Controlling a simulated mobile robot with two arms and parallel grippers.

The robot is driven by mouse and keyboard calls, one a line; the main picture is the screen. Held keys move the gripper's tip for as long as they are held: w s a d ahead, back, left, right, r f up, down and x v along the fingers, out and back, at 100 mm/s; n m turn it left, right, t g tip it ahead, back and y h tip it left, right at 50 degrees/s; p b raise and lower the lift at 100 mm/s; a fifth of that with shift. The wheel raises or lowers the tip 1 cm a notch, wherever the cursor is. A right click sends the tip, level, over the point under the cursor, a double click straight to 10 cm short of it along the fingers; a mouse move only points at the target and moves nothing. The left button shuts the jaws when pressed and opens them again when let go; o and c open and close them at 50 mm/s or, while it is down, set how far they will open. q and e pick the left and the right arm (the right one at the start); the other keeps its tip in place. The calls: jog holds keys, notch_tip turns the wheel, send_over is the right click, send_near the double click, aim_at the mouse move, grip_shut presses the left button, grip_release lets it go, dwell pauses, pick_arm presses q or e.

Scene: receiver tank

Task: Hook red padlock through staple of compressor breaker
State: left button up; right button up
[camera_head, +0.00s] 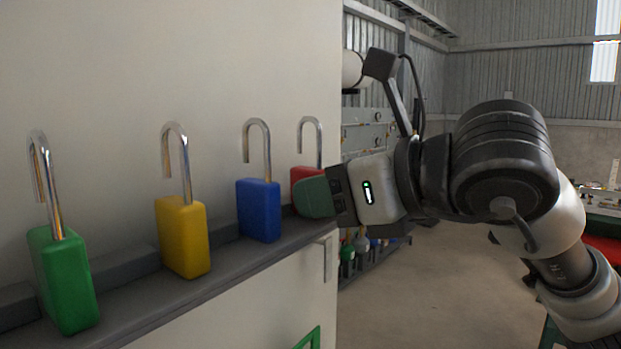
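The red padlock (303,174) stands at the far right end of a dark ledge, its open silver shackle pointing up. My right gripper (314,197) reaches in from the right. A green finger covers the lower right part of the red body. The other finger is hidden, so I cannot tell whether the gripper is closed on the padlock or whether they touch. My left gripper is not in view. I see no compressor breaker or staple that I can identify.
Green (65,278), yellow (182,236) and blue (259,209) padlocks stand open on the same ledge (215,281), left of the red one. A pale wall (90,80) rises behind them. Open floor (425,295) lies to the right, with a bench (604,206) at the right edge.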

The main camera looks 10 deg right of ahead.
grip_shut()
jog(key=shift+r+p, duration=0.65)
jog(key=shift+r, duration=0.9)
jog(key=s+d+b, duration=0.3)
jog(key=s+d, duration=0.3)
jog(key=shift+s, duration=0.3)
jog(key=shift+d, duration=0.1)
